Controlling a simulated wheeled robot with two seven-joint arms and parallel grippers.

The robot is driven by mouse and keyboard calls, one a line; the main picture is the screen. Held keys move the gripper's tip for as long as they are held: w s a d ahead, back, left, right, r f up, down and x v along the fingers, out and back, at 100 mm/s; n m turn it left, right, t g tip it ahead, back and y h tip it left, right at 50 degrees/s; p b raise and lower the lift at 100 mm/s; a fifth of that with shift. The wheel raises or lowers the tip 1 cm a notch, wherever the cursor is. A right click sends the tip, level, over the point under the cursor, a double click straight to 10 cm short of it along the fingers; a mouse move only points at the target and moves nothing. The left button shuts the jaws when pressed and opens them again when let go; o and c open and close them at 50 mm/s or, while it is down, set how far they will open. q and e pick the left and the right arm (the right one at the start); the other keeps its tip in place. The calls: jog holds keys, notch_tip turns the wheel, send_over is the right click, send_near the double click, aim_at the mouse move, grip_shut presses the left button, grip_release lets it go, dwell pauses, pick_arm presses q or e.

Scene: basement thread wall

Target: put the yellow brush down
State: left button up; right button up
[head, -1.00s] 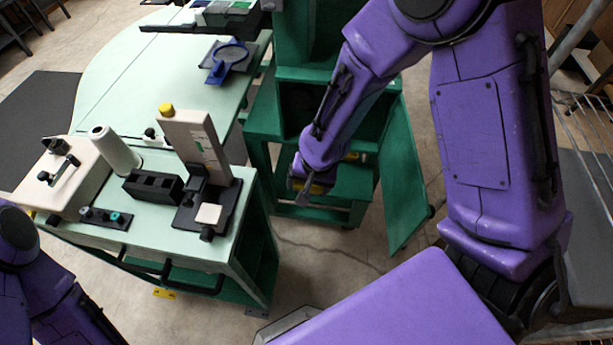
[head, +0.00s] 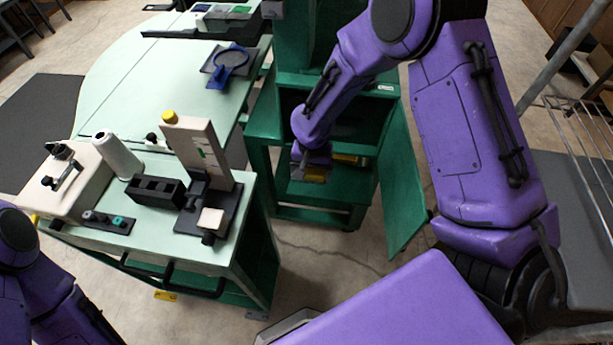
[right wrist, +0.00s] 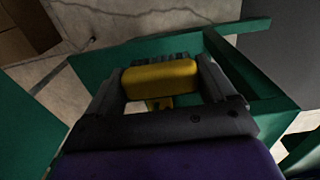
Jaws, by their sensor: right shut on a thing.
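The yellow brush (right wrist: 160,77) shows in the right wrist view as a rounded yellow block between the two fingers of my right gripper (right wrist: 162,88). The gripper is shut on it. In the head view my right gripper (head: 312,170) is at the open green cabinet (head: 392,87), in front of its lower opening, and the brush is hard to make out there. In the right wrist view green panels lie around and beyond the fingers. I cannot tell whether the brush touches any surface. My left gripper is out of view.
The cabinet's green door (head: 405,185) hangs open on the right.

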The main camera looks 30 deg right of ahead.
jog(key=w+f, duration=0.1)
jog(key=f, duration=0.1)
jog(key=w+f, duration=0.2)
jog(key=w+d+f, duration=0.1)
jog(key=f, duration=0.1)
jog(key=shift+w, duration=0.2)
jog(key=shift+s+a+f+p, duration=0.15)
jog(key=shift+f+p, duration=0.25)
jog(key=shift+f, duration=0.25)
jog(key=shift+f+p, duration=0.3)
jog(key=shift+f, duration=0.3)
jog(key=o, duration=0.8)
jog(key=shift+c, duration=0.2)
jog(key=shift+f+b, duration=0.2)
jog(key=shift+b, duration=0.35)
notch_tip(320, 180, up, 11)
